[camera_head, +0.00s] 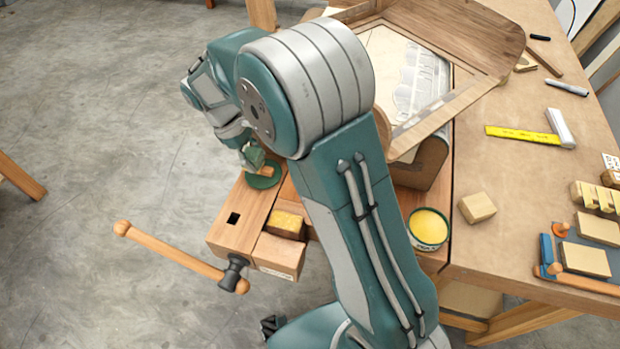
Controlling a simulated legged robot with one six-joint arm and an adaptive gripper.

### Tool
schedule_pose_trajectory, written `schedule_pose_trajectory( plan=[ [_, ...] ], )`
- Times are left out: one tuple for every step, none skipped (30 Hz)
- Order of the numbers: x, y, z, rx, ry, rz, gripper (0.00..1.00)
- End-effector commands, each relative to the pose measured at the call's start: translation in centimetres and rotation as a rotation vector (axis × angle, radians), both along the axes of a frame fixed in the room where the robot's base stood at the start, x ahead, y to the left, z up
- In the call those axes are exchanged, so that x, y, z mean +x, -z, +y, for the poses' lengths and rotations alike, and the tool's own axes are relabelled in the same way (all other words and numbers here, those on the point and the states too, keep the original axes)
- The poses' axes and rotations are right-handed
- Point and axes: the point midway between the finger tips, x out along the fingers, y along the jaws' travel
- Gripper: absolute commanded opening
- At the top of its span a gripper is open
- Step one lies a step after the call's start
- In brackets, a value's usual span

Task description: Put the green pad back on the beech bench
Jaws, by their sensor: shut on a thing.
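The green pad (263,181) is a round, dark green disc at the near left part of the beech bench (245,206). My gripper (256,166) is at the pad from above and is shut on it. A light wooden piece shows between the gripper and the disc. The pad lies over the bench top's left edge in this view. I cannot tell whether it touches the wood or hangs just above it. My arm hides part of the bench behind it.
A yellow-brown block (286,224) sits in the bench's vise, whose wooden handle (175,254) sticks out left. An open yellow tin (428,228) stands right of my arm. A curved wooden piece (455,35) lies behind. The right table (500,160) holds tools and blocks.

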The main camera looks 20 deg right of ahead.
Motion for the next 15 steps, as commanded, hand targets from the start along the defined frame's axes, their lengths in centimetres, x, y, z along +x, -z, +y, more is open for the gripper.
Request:
schedule_pose_trajectory(
  plan=[
    [-0.8, -0.1, -1.1, 0.001, 0.002, 0.000, 0.11],
    [-1.2, -0.1, -1.7, 0.000, 0.002, 0.000, 0.11],
    [-1.7, -0.1, -2.5, 0.001, 0.002, 0.000, 0.11],
    [-2.1, -0.1, -3.1, 0.001, 0.002, 0.000, 0.11],
    [-2.5, -0.1, -3.6, 0.001, 0.003, -0.001, 0.11],
    [-3.0, -0.1, -4.4, 0.001, 0.004, 0.000, 0.11],
    [-3.4, -0.1, -4.9, 0.001, 0.003, -0.001, 0.11],
    [-3.8, -0.1, -5.5, 0.001, 0.003, -0.001, 0.11],
    [-4.3, -0.1, -6.2, 0.000, 0.003, 0.000, 0.11],
    [-4.7, -0.1, -6.7, -0.001, 0.003, -0.001, 0.11],
    [-5.1, -0.1, -7.3, 0.000, 0.004, -0.001, 0.11],
    [-5.6, -0.1, -8.0, 0.000, 0.004, -0.001, 0.11],
    [-6.0, -0.1, -8.5, 0.000, 0.003, 0.000, 0.11],
    [-6.3, -0.1, -9.0, 0.001, 0.003, -0.001, 0.11],
    [-6.7, -0.1, -9.5, -0.001, 0.003, -0.001, 0.11]
  ],
)
